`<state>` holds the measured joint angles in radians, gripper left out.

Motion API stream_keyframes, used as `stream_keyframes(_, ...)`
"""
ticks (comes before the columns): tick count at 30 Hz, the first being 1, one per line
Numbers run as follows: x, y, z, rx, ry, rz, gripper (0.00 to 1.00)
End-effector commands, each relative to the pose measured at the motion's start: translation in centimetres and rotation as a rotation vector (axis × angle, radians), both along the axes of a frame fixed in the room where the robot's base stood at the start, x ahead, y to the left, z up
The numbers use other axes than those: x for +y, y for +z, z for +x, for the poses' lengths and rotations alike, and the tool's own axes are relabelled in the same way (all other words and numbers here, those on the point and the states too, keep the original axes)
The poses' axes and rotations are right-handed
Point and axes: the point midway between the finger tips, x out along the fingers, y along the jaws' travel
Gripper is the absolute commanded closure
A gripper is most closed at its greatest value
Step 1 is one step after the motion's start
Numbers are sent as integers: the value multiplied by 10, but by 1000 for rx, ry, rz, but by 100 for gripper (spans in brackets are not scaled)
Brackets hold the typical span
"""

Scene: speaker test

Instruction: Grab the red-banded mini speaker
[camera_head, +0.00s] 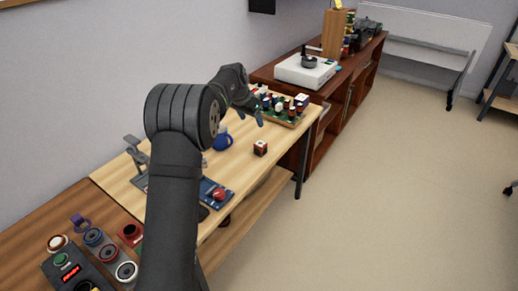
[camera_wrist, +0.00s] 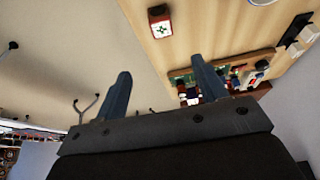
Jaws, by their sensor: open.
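Several small round speakers stand on the brown counter at the lower left of the head view. Another (camera_head: 58,242) has a pale rim with a reddish-brown ring. I cannot tell for certain which is the red-banded one. My gripper (camera_head: 259,115) is over the far part of the light wooden table, near the tray of small items and far from these speakers. In the wrist view my gripper (camera_wrist: 161,67) is open, with nothing between its two blue-grey fingers.
A small red, black and white box (camera_head: 260,148) stands on the table, also in the wrist view (camera_wrist: 160,20). A blue rounded object (camera_head: 222,140) is left of it. A tray (camera_head: 291,123) of small items lies at the far end. A dark control box (camera_head: 70,272) sits near the speakers.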

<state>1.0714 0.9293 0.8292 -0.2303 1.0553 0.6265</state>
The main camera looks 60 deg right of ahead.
Motion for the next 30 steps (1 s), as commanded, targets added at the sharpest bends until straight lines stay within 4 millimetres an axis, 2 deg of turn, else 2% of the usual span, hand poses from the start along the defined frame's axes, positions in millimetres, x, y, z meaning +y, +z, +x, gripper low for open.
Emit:
stream_keyframes(5, -10, -24, -1, 0, -3, 1, 35)
stream_keyframes(18, -44, -106, -2, 0, -3, 0, 35)
stream_keyframes(26, -51, -123, -2, 0, -2, 0, 35)
stream_keyframes(30, -56, -140, 0, 0, -2, 1, 35)
